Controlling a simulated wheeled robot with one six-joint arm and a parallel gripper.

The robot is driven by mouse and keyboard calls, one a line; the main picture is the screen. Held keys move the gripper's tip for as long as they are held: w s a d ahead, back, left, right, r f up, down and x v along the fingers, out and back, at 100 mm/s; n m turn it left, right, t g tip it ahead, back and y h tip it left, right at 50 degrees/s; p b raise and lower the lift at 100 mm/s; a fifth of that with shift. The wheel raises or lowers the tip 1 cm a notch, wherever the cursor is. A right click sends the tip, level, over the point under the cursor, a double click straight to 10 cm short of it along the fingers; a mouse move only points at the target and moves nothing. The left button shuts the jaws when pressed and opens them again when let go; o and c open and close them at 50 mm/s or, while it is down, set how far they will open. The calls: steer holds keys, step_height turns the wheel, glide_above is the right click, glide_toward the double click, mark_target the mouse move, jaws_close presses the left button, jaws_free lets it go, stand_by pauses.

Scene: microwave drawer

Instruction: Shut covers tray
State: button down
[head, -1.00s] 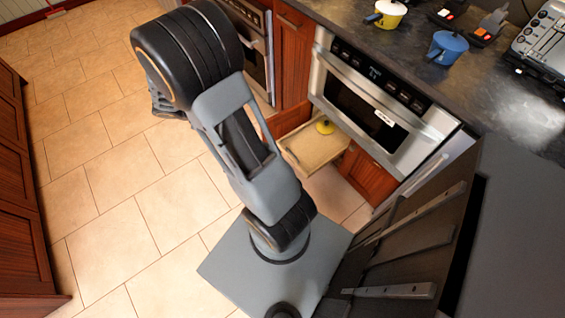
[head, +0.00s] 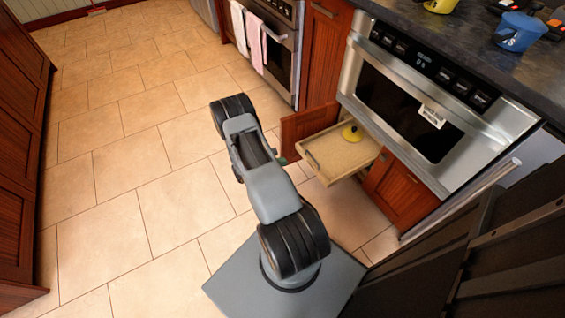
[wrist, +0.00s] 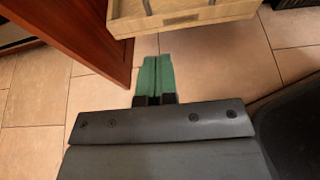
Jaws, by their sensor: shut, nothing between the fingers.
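The pulled-out tray (head: 336,158) is a light wooden drawer below the microwave, with a yellow object (head: 350,133) lying in it. In the wrist view the tray's front (wrist: 170,14) with its handle is at the top, just beyond my gripper. The red-brown cabinet door (head: 308,128) stands open at the tray's left; it also shows on the left of the wrist view (wrist: 85,35). My gripper (wrist: 157,60) has green fingers pressed together, with nothing between them. It is apart from both, over the floor. In the head view my arm mostly hides it.
The microwave (head: 420,105) is above the tray, with a red-brown cabinet front (head: 402,190) below it at the right. An oven (head: 268,40) with towels is farther left. The tiled floor (head: 140,160) to the left is clear.

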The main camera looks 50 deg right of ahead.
steer(key=b, duration=0.2)
glide_toward(303, 155)
steer(key=s+d+r, duration=0.1)
steer(key=s+d, duration=0.2)
steer(key=s, duration=0.1)
steer(key=shift+s+d+r, duration=0.2)
steer(key=shift+s+d, duration=0.05)
steer(key=shift+d, duration=0.35)
steer(key=shift+s+d+r, duration=0.25)
steer(key=shift+s+d, duration=0.05)
steer(key=shift+d, duration=0.25)
